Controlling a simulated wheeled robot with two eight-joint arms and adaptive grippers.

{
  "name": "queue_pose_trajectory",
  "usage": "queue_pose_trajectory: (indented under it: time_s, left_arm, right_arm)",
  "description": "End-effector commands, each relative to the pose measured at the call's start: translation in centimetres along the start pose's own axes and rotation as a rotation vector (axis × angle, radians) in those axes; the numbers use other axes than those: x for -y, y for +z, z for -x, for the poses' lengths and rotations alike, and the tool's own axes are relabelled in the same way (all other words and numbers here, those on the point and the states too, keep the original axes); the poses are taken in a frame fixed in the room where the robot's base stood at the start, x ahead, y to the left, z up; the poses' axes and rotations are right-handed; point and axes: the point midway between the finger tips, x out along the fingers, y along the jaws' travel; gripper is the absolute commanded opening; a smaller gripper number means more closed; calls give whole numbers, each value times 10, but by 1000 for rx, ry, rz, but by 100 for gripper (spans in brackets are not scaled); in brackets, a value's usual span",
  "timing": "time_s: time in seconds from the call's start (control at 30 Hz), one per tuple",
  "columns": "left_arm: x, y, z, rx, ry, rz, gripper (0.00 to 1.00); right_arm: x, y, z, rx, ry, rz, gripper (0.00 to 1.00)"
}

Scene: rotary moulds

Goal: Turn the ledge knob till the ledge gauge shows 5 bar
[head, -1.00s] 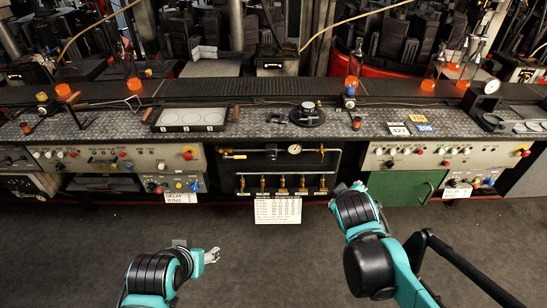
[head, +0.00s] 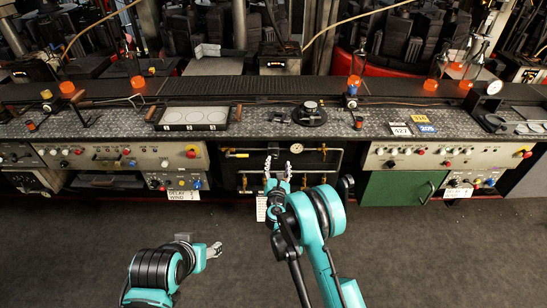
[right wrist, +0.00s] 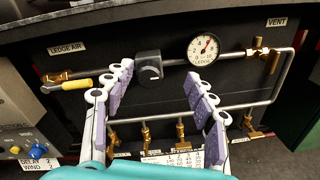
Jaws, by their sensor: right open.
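The ledge knob (right wrist: 149,68) is a dark, round knob with a pale mark on the pipe of the black panel. The ledge gauge (right wrist: 203,48), a white dial, sits just right of it; its red needle points up and slightly right, but the exact reading is too small to tell. The gauge also shows in the head view (head: 296,148). My right gripper (head: 278,168) is open and empty in front of the panel; in the right wrist view its fingers (right wrist: 156,78) stand either side of the knob, apparently short of it. My left gripper (head: 212,251) hangs low, away from the panel.
A yellow-handled valve (right wrist: 76,84) is on the pipe left of the knob, and a brass vent valve (right wrist: 258,50) is at right. Several brass valves line the lower pipe. The bench edge overhangs the panel. The floor (head: 420,255) in front is clear.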

Motion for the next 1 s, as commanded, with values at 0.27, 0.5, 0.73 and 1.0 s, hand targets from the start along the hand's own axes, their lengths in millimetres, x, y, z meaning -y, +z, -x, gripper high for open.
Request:
queue_pose_trajectory:
  time_s: [0.27, 0.5, 0.73, 1.0]
  left_arm:
    - [0, 1, -1, 0, 0, 0, 56]
    - [0, 8, -11, 0, 0, 0, 56]
    - [0, 13, -18, 0, 0, 0, 56]
    - [0, 13, -18, 0, 0, 0, 56]
  right_arm:
    - [-8, -34, -2, 16, 52, 144, 56]
    - [-9, -34, -40, 16, 50, 142, 56]
    - [-11, -33, -68, 15, 50, 140, 56]
    - [-12, -31, -74, 15, 50, 139, 56]
